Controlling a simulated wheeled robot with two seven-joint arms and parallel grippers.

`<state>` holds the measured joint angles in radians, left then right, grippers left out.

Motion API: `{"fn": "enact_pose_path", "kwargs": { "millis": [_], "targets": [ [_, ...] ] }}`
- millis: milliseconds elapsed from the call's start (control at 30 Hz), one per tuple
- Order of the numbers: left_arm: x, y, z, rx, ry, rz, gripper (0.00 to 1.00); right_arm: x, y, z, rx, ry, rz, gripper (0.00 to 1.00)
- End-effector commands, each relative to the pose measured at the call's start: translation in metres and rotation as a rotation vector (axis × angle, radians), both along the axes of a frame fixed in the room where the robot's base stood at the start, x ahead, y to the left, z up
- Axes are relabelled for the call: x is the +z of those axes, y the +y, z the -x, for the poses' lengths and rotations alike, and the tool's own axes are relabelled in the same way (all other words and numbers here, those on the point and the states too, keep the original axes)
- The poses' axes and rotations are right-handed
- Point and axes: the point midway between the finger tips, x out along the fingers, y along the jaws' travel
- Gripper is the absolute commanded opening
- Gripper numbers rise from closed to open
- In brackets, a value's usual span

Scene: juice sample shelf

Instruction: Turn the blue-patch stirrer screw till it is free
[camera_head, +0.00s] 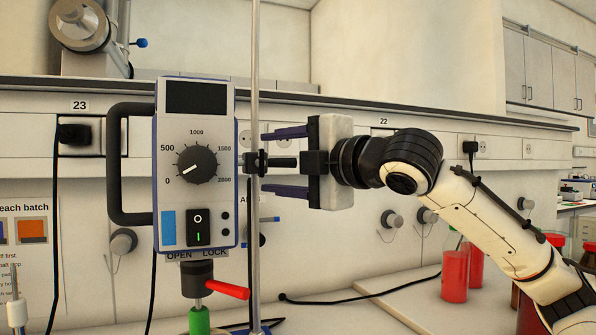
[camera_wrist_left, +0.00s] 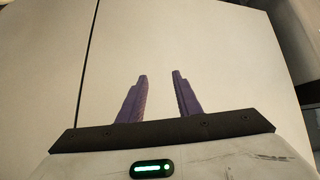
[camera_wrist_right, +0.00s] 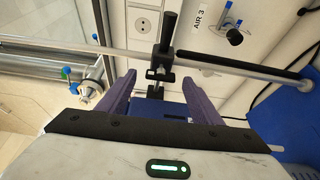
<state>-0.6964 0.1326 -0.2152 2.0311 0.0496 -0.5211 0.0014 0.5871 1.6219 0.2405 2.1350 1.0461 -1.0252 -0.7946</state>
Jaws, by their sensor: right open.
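The stirrer (camera_head: 170,115) has a blue patch (camera_head: 168,228) low on its front panel and hangs beside an upright metal rod (camera_head: 255,60). A black clamp with a stubby screw (camera_head: 284,162) sits at the rod, right of the stirrer. My right gripper (camera_head: 265,162) is open, one finger above and one below the screw, with visible gaps. In the right wrist view, the clamp (camera_wrist_right: 160,74) appears between and just beyond the fingertips. My left gripper (camera_wrist_left: 160,75) is open and empty, facing a plain pale surface; it is outside the head view.
Below the stirrer is a chuck with a red lever (camera_head: 228,290) and a green piece (camera_head: 199,321). Red bottles (camera_head: 455,275) stand on the bench at right, beneath my right arm. A black cable (camera_head: 350,297) lies on the bench.

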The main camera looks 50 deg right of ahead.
Motion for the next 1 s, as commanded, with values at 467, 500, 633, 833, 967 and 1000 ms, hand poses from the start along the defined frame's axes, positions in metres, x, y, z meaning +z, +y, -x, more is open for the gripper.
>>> {"fn": "enact_pose_path", "kwargs": {
  "millis": [467, 500, 633, 833, 967, 1000],
  "targets": [
    [-0.027, 0.0, -0.001, 0.002, -0.01, 0.013, 0.31, -0.002, 0.009, 0.078, 0.002, -0.001, 0.001, 0.59],
    [-0.026, 0.0, -0.002, 0.003, -0.013, 0.015, 0.31, -0.001, 0.009, 0.08, 0.002, 0.0, 0.001, 0.59],
    [-0.026, 0.001, -0.001, 0.003, -0.012, 0.016, 0.31, -0.001, 0.009, 0.082, 0.001, 0.001, 0.002, 0.59],
    [-0.026, 0.001, 0.0, 0.002, -0.012, 0.015, 0.31, 0.0, 0.009, 0.082, 0.001, 0.001, 0.002, 0.59],
    [-0.026, 0.001, 0.0, 0.002, -0.012, 0.015, 0.31, 0.0, 0.009, 0.081, 0.001, 0.001, 0.002, 0.59],
    [-0.026, 0.001, 0.0, 0.002, -0.012, 0.015, 0.31, 0.0, 0.009, 0.081, 0.001, 0.001, 0.002, 0.59]
  ]
}}
